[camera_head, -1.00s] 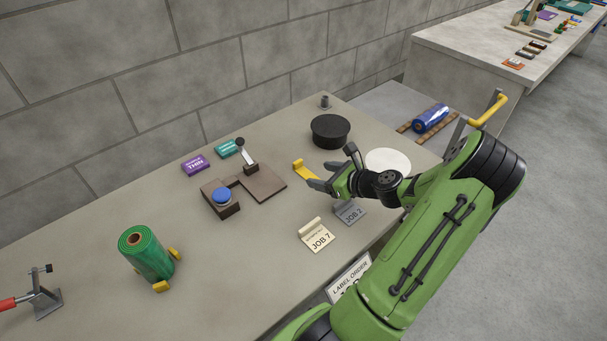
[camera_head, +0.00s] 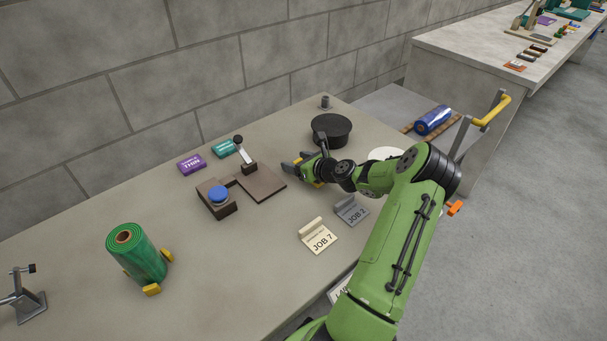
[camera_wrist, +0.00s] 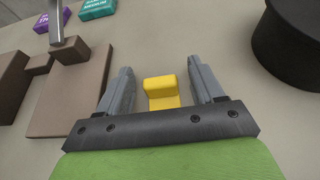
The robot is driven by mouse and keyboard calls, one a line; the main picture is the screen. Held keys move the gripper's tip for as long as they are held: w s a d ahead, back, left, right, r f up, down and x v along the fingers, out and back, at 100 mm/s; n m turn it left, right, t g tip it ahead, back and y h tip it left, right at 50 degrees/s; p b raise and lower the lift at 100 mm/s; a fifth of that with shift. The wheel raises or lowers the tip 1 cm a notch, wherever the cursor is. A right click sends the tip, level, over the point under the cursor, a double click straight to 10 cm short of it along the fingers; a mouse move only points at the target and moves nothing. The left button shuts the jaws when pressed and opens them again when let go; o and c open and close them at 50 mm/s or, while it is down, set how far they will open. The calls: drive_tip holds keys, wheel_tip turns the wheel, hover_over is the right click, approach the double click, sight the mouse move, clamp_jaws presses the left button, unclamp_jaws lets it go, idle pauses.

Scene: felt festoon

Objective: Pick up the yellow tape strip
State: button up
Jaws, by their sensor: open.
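The yellow tape strip (camera_wrist: 161,92) lies on the table between my gripper's two grey fingers in the wrist view, with a gap on each side. Its raised end shows and its near part is hidden behind the gripper body. In the head view only a sliver of the strip (camera_head: 319,185) shows beside my gripper (camera_head: 294,170), which mostly covers it. My gripper (camera_wrist: 160,85) is open, its fingers standing either side of the strip and not touching it.
A green roll (camera_head: 140,256) is farther left.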

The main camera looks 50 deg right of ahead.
drive_tip(key=c, duration=1)
